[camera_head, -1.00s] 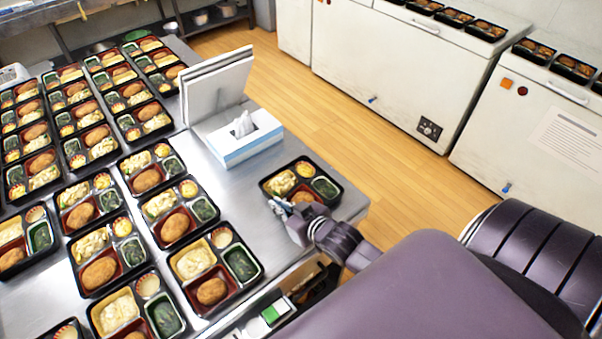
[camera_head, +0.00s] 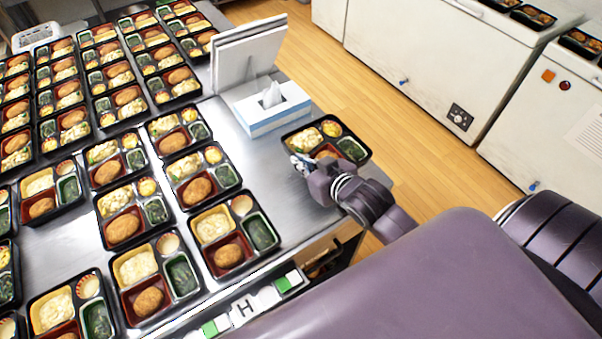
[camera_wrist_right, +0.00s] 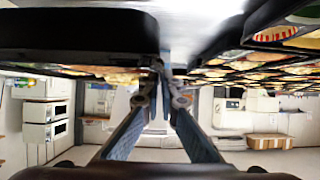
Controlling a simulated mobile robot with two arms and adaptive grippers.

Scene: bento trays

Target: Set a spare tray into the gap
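A bento tray (camera_head: 350,128) with a black rim is by the table's right edge, apart from the others. My right gripper (camera_head: 300,164) is at its near left corner. In the right wrist view, the fingertips (camera_wrist_right: 166,76) come together on a black tray edge (camera_wrist_right: 75,32), so the gripper looks shut on the tray. I cannot tell whether this tray touches the table. Other filled trays stand in rows on the steel table (camera_head: 75,242). A bare tray-sized space shows among the rows at the lower left. My left gripper is not in view.
A white and blue tissue box (camera_head: 270,112) and an upright white board (camera_head: 248,55) stand behind the tray, close to it. Bare steel lies between the tray and the rows. White freezers (camera_head: 440,70) stand across the wooden floor.

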